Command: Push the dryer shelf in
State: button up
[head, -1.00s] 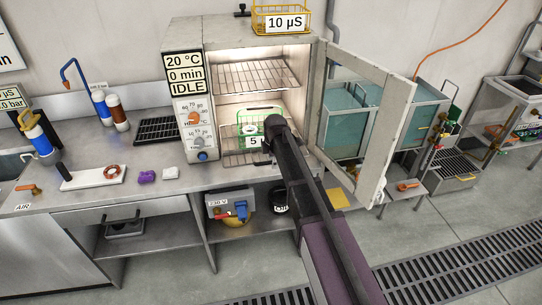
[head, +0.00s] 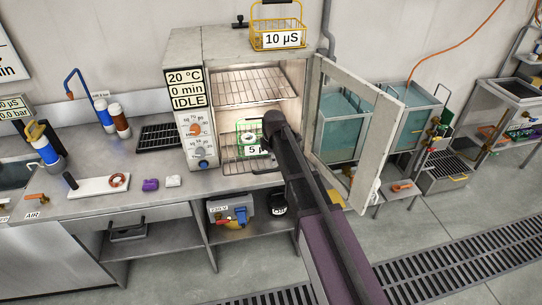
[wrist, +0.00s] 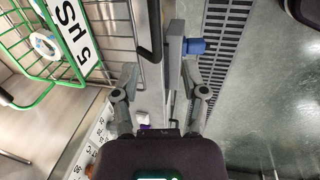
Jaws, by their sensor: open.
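The dryer (head: 192,100) stands on the bench with its glass door (head: 360,140) swung open to the right. An upper wire shelf (head: 250,84) is inside. A lower wire shelf (head: 240,168) shows its front part at the opening and carries a green wire basket (head: 238,128) with a "5" label. My arm covers the right side of this shelf in the head view. In the wrist view the shelf's wires (wrist: 112,32) and the basket (wrist: 52,72) are at upper left. My gripper (wrist: 160,82) is open, with a grey bar between or beyond its fingers; contact cannot be told.
A yellow basket (head: 278,39) sits on the dryer. A black rack (head: 158,138), a white tray (head: 98,186) and small items lie on the bench at left. Tanks (head: 345,125) stand beyond the door. The floor has a drain grate (head: 450,262).

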aim_at(270, 170)
notch_tip(270, 170, up, 4)
jog(key=s+d+m+p, duration=0.2)
jog(key=d+p, duration=0.1)
jog(key=p, duration=0.1)
jog(key=shift+s+r, duration=0.25)
jog(key=shift+s, duration=0.15)
jog(key=shift+w+a, duration=0.1)
dwell(0.3)
jog(key=w+a+n, duration=0.2)
jog(key=shift+w+a, duration=0.2)
jog(key=shift+a, duration=0.2)
dwell(0.3)
jog(key=w+f+b, duration=0.1)
jog(key=f+b, duration=0.8)
jog(key=w+f+b, duration=0.1)
jog(key=f+b, duration=0.3)
jog(key=shift+w+a+f, duration=0.2)
jog(key=shift+w+a, duration=0.1)
jog(key=shift+a, duration=0.05)
dwell(0.5)
